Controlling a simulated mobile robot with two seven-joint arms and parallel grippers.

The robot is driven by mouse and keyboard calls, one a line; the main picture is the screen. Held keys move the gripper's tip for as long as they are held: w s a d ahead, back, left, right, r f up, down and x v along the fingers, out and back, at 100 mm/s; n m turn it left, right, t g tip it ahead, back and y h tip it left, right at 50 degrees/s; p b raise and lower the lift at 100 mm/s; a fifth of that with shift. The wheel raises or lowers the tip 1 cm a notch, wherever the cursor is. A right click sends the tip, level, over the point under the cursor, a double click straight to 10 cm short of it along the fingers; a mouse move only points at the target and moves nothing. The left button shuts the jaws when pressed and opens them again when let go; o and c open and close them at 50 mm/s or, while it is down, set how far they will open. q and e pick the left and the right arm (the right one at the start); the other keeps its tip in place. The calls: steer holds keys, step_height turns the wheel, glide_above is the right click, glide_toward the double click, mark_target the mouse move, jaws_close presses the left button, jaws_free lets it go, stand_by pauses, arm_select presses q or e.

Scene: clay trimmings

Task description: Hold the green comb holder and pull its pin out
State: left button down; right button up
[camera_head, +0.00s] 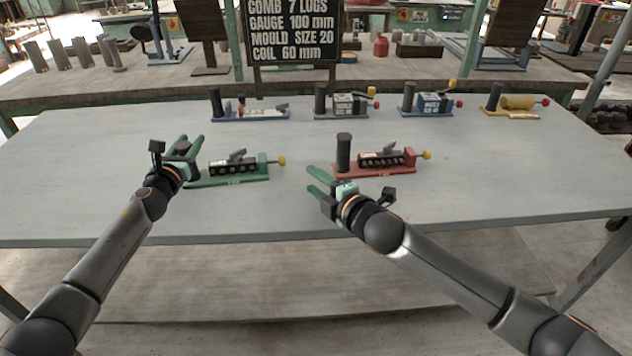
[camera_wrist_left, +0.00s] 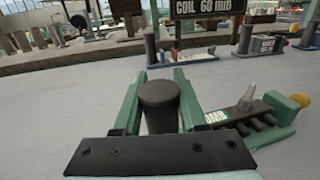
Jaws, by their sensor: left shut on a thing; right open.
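The green comb holder (camera_head: 228,180) lies on the grey table at the left, with a dark toothed comb block on its base. Its pin has a yellow knob (camera_head: 282,160) at the right end; the knob also shows in the left wrist view (camera_wrist_left: 300,99). A dark upright post (camera_wrist_left: 160,104) stands at the holder's left end. My left gripper (camera_head: 190,145) is shut on this post, one green finger on each side. My right gripper (camera_head: 314,180) is open and empty, in front of the red holder's left end and right of the yellow knob.
A red holder (camera_head: 375,173) with a dark post and yellow knob sits right of the green one. A blue holder (camera_head: 250,116), a grey one (camera_head: 340,116), another blue one (camera_head: 428,112) and a yellow one (camera_head: 512,113) line the back. The table front is clear.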

arm_select(q)
steer(key=shift+a+f, duration=0.2)
steer(key=shift+f, duration=0.15)
steer(key=c, duration=0.6)
jaws_free()
arm_select(e)
steer(key=shift+a, duration=0.1)
arm_select(q)
steer(key=shift+o, duration=1.1)
steer(key=shift+d+r, duration=0.1)
steer(key=shift+r, duration=0.1)
